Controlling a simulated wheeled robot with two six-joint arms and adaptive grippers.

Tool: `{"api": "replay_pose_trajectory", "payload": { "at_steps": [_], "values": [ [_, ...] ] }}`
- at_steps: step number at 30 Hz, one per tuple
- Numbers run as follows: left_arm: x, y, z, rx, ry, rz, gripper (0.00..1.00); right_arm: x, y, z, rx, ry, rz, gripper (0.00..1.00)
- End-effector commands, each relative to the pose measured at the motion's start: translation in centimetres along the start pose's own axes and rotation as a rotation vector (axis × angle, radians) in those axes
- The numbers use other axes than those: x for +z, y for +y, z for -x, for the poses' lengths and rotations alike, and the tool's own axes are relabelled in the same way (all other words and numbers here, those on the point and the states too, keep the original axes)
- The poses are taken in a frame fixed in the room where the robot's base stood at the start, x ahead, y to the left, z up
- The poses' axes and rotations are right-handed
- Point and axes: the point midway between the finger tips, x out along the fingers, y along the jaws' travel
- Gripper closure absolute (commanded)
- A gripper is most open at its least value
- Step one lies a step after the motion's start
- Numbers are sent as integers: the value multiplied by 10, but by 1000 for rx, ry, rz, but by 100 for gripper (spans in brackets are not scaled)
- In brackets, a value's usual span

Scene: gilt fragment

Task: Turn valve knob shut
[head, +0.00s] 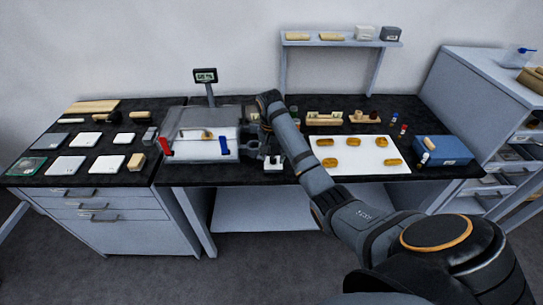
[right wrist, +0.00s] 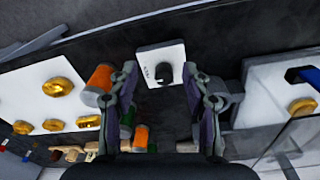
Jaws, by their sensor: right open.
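The valve knob (right wrist: 164,72) is a small dark round knob with a pale pointer on a white square block (right wrist: 161,60). In the right wrist view it sits between my right gripper's (right wrist: 160,75) two spread fingers, with clear gaps on both sides. I see no contact, and cannot tell the height of the fingertips above it. In the head view the white block (head: 273,165) stands near the table's front edge, partly hidden by my right arm. My right gripper (head: 262,143) points down there, dark and small. My left gripper is not in view.
A grey box with red and blue clamps (head: 205,148) stands left of the knob, below a small display (head: 205,76). A white tray (head: 375,168) with several gold pieces lies right. Orange cylinders (right wrist: 101,79) stand close beside my fingers. A blue box (head: 443,150) is farther right.

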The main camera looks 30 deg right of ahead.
Motion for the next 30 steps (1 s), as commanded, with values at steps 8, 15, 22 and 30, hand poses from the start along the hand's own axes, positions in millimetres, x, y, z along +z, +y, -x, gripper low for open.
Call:
{"api": "replay_pose_trajectory", "payload": {
  "at_steps": [8, 15, 22, 30],
  "values": [
    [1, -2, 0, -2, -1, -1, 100, -38, -4, 58, -6, -71, -192, 51],
    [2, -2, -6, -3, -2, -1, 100, -40, -4, 58, -4, -83, -216, 51],
    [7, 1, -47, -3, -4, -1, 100, -36, -5, 12, -4, -83, -215, 51],
    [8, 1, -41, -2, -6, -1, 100, -33, -5, -27, -4, -83, -214, 51]
  ]
}}
